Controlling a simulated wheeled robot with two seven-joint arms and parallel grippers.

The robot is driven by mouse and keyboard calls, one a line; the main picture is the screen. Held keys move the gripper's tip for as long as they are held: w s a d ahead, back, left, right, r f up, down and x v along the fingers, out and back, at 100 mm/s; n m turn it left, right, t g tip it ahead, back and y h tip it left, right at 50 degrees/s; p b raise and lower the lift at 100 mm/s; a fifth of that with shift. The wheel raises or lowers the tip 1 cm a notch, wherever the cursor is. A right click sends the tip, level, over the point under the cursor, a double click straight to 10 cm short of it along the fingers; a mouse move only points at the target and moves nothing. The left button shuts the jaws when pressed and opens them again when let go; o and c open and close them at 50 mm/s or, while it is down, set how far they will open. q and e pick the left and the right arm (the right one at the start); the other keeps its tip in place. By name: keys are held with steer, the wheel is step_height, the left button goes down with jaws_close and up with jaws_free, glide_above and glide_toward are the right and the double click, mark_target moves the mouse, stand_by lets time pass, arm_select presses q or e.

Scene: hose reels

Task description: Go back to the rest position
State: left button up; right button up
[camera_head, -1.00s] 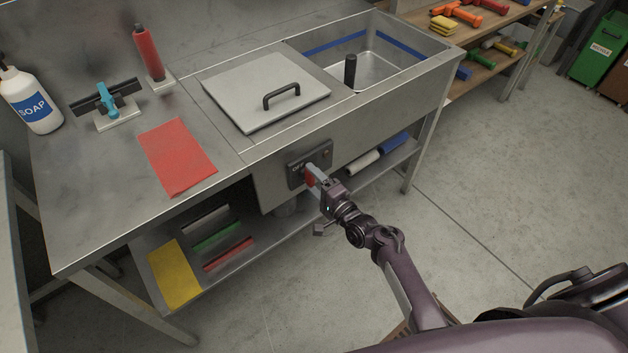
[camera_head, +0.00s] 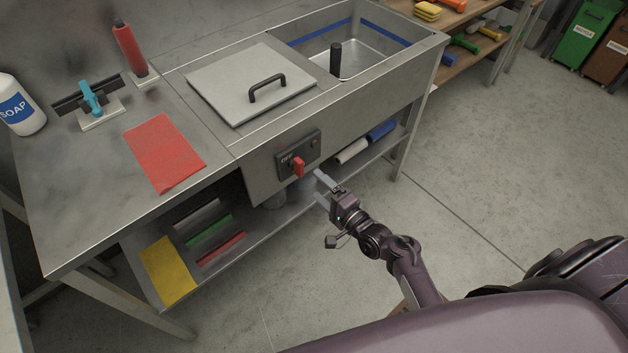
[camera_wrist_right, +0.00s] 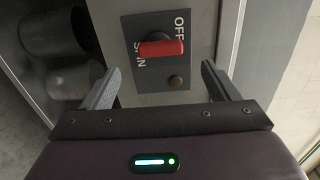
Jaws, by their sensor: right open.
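My right gripper (camera_head: 322,189) is open and empty in front of the steel sink unit, a short gap away from the red switch knob (camera_head: 298,167). The knob sits on a dark switch panel (camera_head: 284,160) on the unit's front. In the right wrist view the two fingers (camera_wrist_right: 160,88) stand apart, with the red knob (camera_wrist_right: 161,48) beyond them. The panel there carries the words OFF and SPIN and a small dark round light or button (camera_wrist_right: 176,82). My left gripper is not in view.
The steel bench (camera_head: 75,215) holds a soap bottle (camera_head: 20,105), red cloth (camera_head: 164,153), squeegee (camera_head: 92,100), red roller (camera_head: 129,48) and lidded basin (camera_head: 250,82). A lower shelf holds rolled cloths (camera_head: 350,151). Open floor (camera_head: 480,180) lies to the right.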

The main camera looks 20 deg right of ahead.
steer(key=shift+s, duration=0.1)
stand_by(0.4)
steer(key=s+a+f+n+g+h, duration=0.1)
steer(key=s+f+n+g, duration=0.2)
steer(key=s+f, duration=0.45)
steer(key=s+a+f+n+g+h, duration=0.1)
steer(key=s+f+n+g, duration=0.2)
steer(key=f, duration=0.7)
steer(key=s+a+f+n+g+h, duration=0.1)
steer(key=s+f+n+g, duration=0.15)
steer(key=s+f, duration=0.45)
steer(key=s+d+f+n+g+h, duration=0.1)
steer(key=s+f, duration=0.3)
steer(key=s, duration=0.4)
steer(key=s+d+f+n+g+h, duration=0.1)
steer(key=s+d+f+n+g, duration=0.2)
steer(key=s, duration=0.5)
steer(key=s+d+f+n+g+h, duration=0.1)
steer(key=s+d+f+n+g, duration=0.1)
steer(key=s, duration=0.6)
step_height(320, 180, down, 4)
steer(key=shift+s+r+n+g, duration=0.3)
steer(key=shift+n+g, duration=0.45)
steer(key=shift+n, duration=0.4)
steer(key=shift+a, duration=0.1)
